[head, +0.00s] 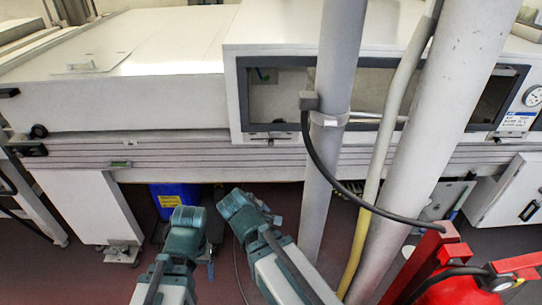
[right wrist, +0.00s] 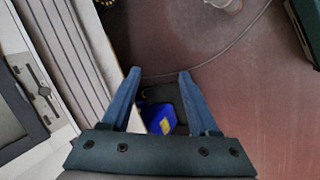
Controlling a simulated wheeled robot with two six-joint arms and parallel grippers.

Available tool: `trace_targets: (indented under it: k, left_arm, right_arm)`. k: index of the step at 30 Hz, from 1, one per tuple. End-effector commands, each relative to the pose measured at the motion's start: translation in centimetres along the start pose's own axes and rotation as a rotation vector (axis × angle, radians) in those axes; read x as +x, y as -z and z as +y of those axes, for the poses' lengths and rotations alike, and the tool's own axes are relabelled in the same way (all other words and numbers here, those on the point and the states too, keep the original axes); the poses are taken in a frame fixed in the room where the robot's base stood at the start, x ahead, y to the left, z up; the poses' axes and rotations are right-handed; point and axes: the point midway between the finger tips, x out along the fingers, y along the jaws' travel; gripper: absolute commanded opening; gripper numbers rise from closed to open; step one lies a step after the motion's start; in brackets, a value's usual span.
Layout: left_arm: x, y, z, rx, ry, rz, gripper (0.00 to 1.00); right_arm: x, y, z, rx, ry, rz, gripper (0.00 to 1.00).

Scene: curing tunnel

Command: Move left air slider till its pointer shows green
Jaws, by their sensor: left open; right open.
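A slotted slider (head: 270,136) with a small dark knob sits on the tunnel's front below the left end of the window. It also shows large at the left edge of the right wrist view (right wrist: 43,91). Its pointer and any green mark are too small to tell. My left gripper (head: 188,216) is low in front of the tunnel, left of the slider and apart from it; its fingers are hardly visible. My right gripper (right wrist: 158,76) is open and empty, its blue fingers apart, to the side of the slider and not touching it.
A grey post (head: 333,150) with a black cable and a thicker pipe (head: 430,110) stand before the window. A red extinguisher (head: 440,275) is at the lower right. A blue container (head: 175,195) is under the tunnel. A round gauge (head: 533,96) is at the far right.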

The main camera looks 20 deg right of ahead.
Motion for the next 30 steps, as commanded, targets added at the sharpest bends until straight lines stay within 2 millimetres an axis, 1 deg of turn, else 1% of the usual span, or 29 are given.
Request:
trace_targets:
  k: [1, 2, 3, 5, 6, 8, 9, 12, 13, 15, 18, 22, 30]
  left_arm:
    - [3.3, 0.2, 0.3, 0.000, 0.000, 0.000, 0.76]
    - [4.2, 0.2, 0.4, 0.000, 0.000, 0.000, 0.76]
    - [5.3, 0.3, 0.5, 0.000, 0.000, 0.000, 0.76]
    - [7.0, 0.4, 0.7, 0.000, 0.000, 0.000, 0.76]
    - [8.0, 0.5, 0.8, 0.000, 0.000, 0.000, 0.76]
    - [9.4, 0.6, 0.9, 0.001, 0.000, 0.000, 0.76]
    - [10.3, 0.6, 1.0, 0.001, 0.000, 0.000, 0.76]
    - [11.9, 0.7, 1.1, 0.001, 0.000, 0.000, 0.76]
    - [12.3, 0.7, 1.2, 0.001, 0.000, 0.000, 0.76]
    - [13.0, 0.8, 1.2, 0.001, 0.000, 0.000, 0.76]
    - [13.4, 0.8, 1.3, 0.001, 0.000, 0.000, 0.76]
    - [13.5, 0.8, 1.3, 0.001, 0.000, 0.000, 0.76]
    - [13.4, 0.8, 1.3, 0.001, 0.000, 0.000, 0.76]
  right_arm:
    - [3.1, -0.1, 2.1, -0.141, -0.140, 0.013, 0.61]
    - [3.8, -0.1, 3.8, -0.238, -0.224, 0.013, 0.61]
    - [4.4, 0.1, 6.0, -0.374, -0.335, 0.002, 0.61]
    - [5.0, 0.3, 8.9, -0.586, -0.495, -0.036, 0.61]
    - [5.1, 0.6, 10.5, -0.730, -0.593, -0.075, 0.61]
    - [5.1, 1.1, 12.4, -0.940, -0.724, -0.145, 0.61]
    - [5.0, 1.5, 13.3, -1.074, -0.800, -0.199, 0.61]
    - [4.7, 2.6, 14.6, -1.367, -0.945, -0.331, 0.61]
    - [4.7, 2.9, 14.8, -1.441, -0.977, -0.369, 0.61]
    - [4.5, 3.4, 15.1, -1.582, -1.034, -0.444, 0.61]
    - [4.4, 4.0, 15.2, -1.713, -1.082, -0.516, 0.61]
    - [4.2, 4.3, 15.3, -1.777, -1.104, -0.552, 0.61]
    - [4.5, 4.7, 15.9, -1.777, -1.103, -0.552, 0.61]
